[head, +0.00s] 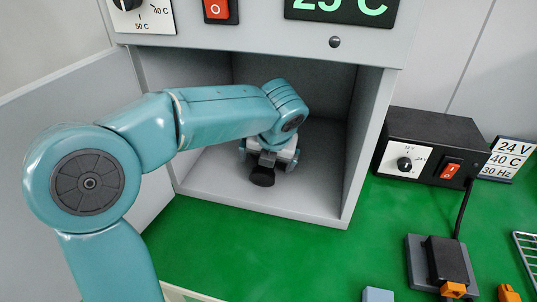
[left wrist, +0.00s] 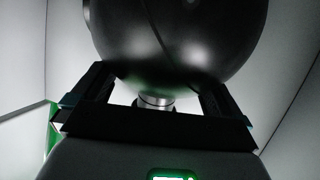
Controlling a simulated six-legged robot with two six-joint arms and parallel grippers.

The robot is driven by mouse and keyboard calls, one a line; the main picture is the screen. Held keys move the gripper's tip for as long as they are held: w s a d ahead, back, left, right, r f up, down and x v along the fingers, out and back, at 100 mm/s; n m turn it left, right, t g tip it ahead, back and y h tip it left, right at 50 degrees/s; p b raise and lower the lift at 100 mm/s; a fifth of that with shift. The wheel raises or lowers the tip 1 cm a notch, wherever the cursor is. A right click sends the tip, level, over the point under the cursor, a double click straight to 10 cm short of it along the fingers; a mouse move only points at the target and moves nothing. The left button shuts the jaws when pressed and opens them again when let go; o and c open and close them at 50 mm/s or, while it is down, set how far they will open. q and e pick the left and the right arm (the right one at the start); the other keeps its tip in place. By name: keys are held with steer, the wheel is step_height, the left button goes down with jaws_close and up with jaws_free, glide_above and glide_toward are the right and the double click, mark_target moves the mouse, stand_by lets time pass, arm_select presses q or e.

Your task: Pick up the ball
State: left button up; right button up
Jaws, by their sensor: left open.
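A large, glossy black ball (left wrist: 170,38) with a thin seam fills the upper part of the left wrist view. My left gripper (left wrist: 157,88) is open, with one dark finger on each side of the ball's lower part. I cannot tell whether the fingers touch it. A short silver cylinder shows between the fingers below the ball. In the head view my left gripper (head: 268,162) is inside the open grey cabinet, low over its floor. A small dark round shape (head: 262,177) shows just below it, probably the ball, partly hidden. My right gripper is not in view.
The grey cabinet (head: 290,209) has side walls close around the arm and an open door (head: 60,95) at left. A black power unit (head: 430,140) stands at right on the green bench (head: 290,260). A dark device with a cable sits at lower right.

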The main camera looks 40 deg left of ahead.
arm_select(q)
steer(key=c, duration=1.7)
steer(key=shift+c, duration=0.6)
steer(key=shift+r, duration=0.15)
